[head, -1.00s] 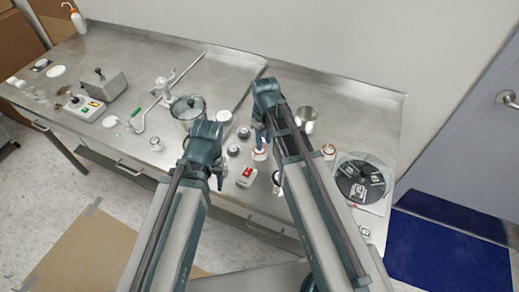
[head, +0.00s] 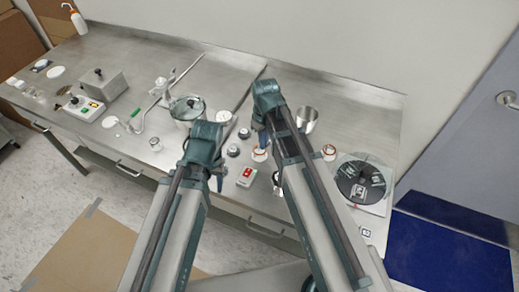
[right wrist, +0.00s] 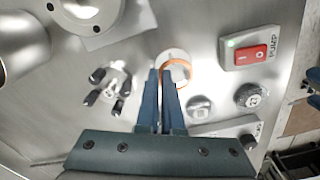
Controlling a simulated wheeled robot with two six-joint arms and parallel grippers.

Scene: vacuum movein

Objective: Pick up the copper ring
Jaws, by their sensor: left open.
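The copper ring (right wrist: 186,66) lies around a round pale base in the right wrist view. In the head view it shows as an orange edge on a small white round piece (head: 260,154) just below my right gripper (head: 262,140). In the right wrist view, the fingers of my right gripper (right wrist: 159,72) are close together over the ring's left side and hide part of it. I cannot tell whether they touch it or have any of it between them. My left gripper (head: 218,178) is open and empty, to the left of the ring near the table's front edge.
A red-switched pump box (head: 246,177) and dark knobs (head: 233,151) stand near the ring. A metal cup (head: 306,119) stands behind my right arm. A dark disc (head: 352,178) lies at the right. A lidded pot (head: 187,107) stands to the left.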

